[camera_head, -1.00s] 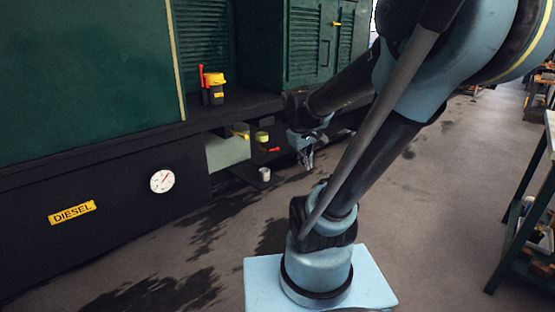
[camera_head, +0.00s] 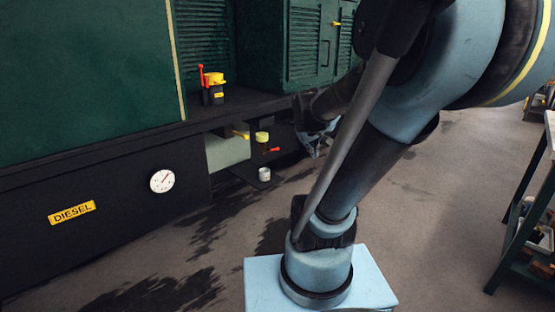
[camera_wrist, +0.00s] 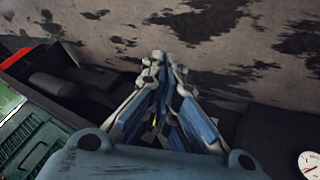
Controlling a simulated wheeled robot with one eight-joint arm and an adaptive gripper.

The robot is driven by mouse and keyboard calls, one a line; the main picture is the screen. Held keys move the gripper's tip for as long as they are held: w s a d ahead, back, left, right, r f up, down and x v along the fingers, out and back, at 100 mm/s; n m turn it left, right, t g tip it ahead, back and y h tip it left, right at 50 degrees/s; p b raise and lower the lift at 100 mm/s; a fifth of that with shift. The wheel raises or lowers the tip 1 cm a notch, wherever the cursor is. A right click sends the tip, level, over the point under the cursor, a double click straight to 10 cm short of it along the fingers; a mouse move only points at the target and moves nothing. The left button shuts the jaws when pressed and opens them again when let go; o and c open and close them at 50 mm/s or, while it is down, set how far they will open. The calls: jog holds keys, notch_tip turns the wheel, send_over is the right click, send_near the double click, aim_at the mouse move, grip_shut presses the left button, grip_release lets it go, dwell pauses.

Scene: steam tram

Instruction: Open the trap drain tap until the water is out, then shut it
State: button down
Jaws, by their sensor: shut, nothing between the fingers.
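A red lever (camera_head: 272,150), which looks like the drain tap, sits low in the opening under the locomotive's side. A yellow-topped round fitting (camera_head: 262,137) is just above it. A pale grey cup (camera_head: 264,174) stands on the dark ledge below. I cannot make out any water. My gripper (camera_head: 314,150) is to the right of the lever, apart from it and partly hidden behind my arm. In the wrist view my gripper's fingers (camera_wrist: 158,62) are together and empty, over stained floor. The lever and cup cannot be made out there.
A yellow handle (camera_head: 240,134) is left of the fitting. A red lever beside a yellow cap (camera_head: 214,79) stands on the running board above. A white gauge (camera_head: 162,181) and a DIESEL plate (camera_head: 72,213) are on the dark side. A green workbench (camera_head: 520,215) stands right; the floor between is clear.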

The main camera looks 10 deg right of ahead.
jog(key=w+d+r+n+t+h, duration=0.1)
jog(key=w+d+r+n+t, duration=0.2)
jog(key=w, duration=0.6)
jog(key=w+d+r+n+t+h, duration=0.15)
jog(key=w+r, duration=0.25)
jog(key=w, duration=0.6)
jog(key=w+d+r+n+t, duration=0.3)
jog(key=w+d+r, duration=0.1)
jog(key=w, duration=0.5)
jog(key=w+f+n+t+y, duration=0.3)
jog(key=w+n, duration=0.6)
jog(key=w, duration=0.7)
jog(key=w+a+f+n+t+y, duration=0.1)
jog(key=w+a+f+n+y, duration=0.1)
jog(key=w+f+n+y, duration=0.35)
jog(key=w+a+f+n+t+y, duration=0.1)
jog(key=w+a+f+n+y, duration=0.15)
jog(key=f+n, duration=0.5)
jog(key=s+a+f+n+g+y, duration=0.2)
jog(key=f+n+g, duration=0.15)
jog(key=f, duration=1.05)
jog(key=s+a+f+n+g+y, duration=0.15)
jog(key=f+n, duration=0.35)
jog(key=f, duration=0.8)
jog(key=w+a+r, duration=0.2)
jog(key=w+a, duration=0.2)
jog(key=w, duration=0.4)
jog(key=shift+a+r+g+y, duration=0.15)
jog(key=shift+a+g+y, duration=0.15)
jog(key=shift+g+y, duration=0.1)
